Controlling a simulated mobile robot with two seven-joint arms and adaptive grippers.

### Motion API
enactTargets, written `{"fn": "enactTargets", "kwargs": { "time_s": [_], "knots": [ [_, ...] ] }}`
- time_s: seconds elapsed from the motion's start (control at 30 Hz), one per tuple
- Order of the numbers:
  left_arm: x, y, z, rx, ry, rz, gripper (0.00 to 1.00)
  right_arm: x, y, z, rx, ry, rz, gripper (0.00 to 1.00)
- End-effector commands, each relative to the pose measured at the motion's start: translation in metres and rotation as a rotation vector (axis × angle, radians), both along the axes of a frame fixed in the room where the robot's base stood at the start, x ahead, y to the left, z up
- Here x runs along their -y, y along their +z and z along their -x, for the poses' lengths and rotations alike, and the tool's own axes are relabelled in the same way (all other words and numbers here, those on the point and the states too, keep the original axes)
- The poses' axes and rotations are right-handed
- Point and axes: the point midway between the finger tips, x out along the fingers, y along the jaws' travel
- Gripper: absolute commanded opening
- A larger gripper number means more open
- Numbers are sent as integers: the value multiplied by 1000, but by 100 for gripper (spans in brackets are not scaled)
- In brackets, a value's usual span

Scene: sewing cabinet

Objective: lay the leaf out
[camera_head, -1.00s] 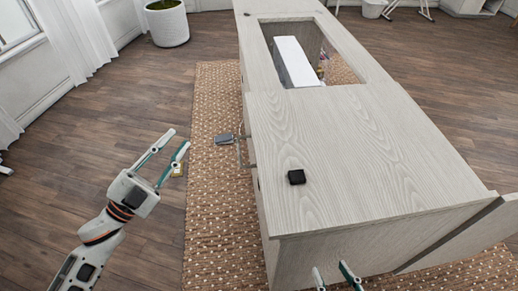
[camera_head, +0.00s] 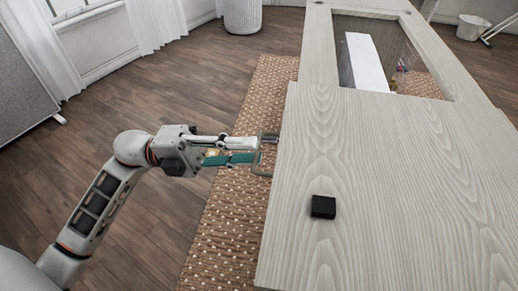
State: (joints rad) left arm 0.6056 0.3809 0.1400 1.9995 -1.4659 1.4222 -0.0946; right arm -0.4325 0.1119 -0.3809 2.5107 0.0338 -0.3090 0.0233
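The sewing cabinet's pale wood-grain top (camera_head: 390,165) fills the right half of the view, with a rectangular opening at its far end. A long white piece (camera_head: 366,62) shows inside the opening. I cannot tell for sure which panel is the leaf. My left gripper (camera_head: 264,148) points right, at the cabinet's left edge, with a gap between its fingers. Its tips are at a thin grey handle (camera_head: 262,173) on the cabinet's left side; I cannot tell whether they touch it. My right gripper is out of view.
A small black block (camera_head: 323,207) sits on the near part of the top. A brown dotted rug (camera_head: 225,235) lies under the cabinet. A white pot (camera_head: 243,15) and a white bin (camera_head: 472,27) stand at the back. The wooden floor at left is open.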

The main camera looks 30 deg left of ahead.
Motion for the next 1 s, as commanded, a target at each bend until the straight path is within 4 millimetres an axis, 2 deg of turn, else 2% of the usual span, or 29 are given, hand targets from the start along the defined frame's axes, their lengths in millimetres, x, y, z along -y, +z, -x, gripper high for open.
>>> {"fn": "enactTargets", "kwargs": {
  "time_s": [0.2,0.53,0.63,0.87,1.0],
  "knots": [
    [21,4,-6,-1,1,2,21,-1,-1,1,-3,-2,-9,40],
    [25,5,-7,-1,1,0,21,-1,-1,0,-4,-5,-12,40],
    [25,5,-7,-2,1,1,0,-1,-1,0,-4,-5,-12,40],
    [25,6,-7,-1,1,-1,0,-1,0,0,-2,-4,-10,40],
    [25,13,-7,2,1,-8,0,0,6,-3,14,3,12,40]
  ]
}}
